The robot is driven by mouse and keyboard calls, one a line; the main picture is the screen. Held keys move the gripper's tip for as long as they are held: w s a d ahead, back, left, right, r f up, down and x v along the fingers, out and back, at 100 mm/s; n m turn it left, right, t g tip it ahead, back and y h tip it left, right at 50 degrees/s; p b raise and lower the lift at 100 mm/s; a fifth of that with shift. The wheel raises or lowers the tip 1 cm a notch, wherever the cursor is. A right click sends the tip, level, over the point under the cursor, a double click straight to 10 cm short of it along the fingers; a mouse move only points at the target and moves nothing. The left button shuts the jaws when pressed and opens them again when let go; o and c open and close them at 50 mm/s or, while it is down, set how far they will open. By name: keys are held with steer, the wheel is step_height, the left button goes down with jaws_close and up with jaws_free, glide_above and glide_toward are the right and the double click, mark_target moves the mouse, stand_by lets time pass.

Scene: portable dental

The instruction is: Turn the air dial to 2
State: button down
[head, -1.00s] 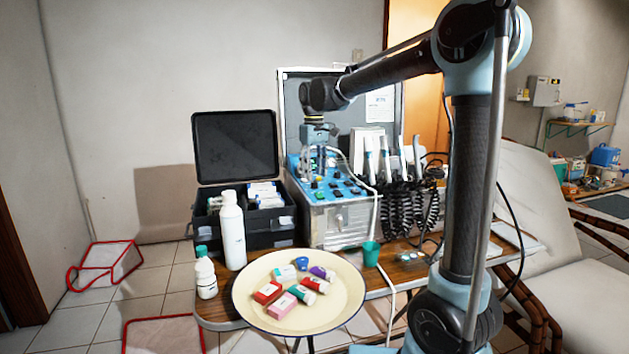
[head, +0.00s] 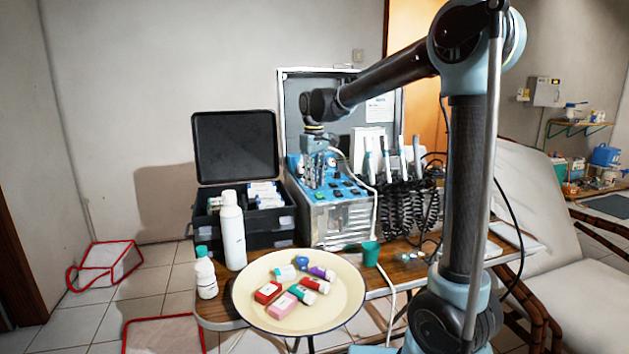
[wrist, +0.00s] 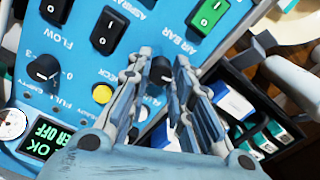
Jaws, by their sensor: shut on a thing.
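In the wrist view a dark round dial (wrist: 161,70) sits between the two fingertips of my gripper (wrist: 163,64). My gripper is shut on this dial, one finger on each side. In the head view my gripper (head: 314,181) reaches down onto the left part of the panel, and the dial is hidden there.
Beside the dial are a yellow button (wrist: 102,94), a flow dial (wrist: 44,68) and green-black rocker switches (wrist: 108,30). A lit green display (wrist: 50,139) is at lower left. Handpieces with coiled cords (head: 400,195) hang right of the panel. A cream tray (head: 345,300) stands in front.

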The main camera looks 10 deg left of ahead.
steer(key=shift+m, duration=0.3)
steer(key=m, duration=0.4)
steer(key=shift+d+m, duration=0.1)
steer(key=shift+m, duration=0.2)
steer(key=m, duration=0.9)
steer(key=shift+m+y, duration=0.3)
steer(key=shift+m, duration=2.4)
steer(key=c, duration=1.4)
jaws_free()
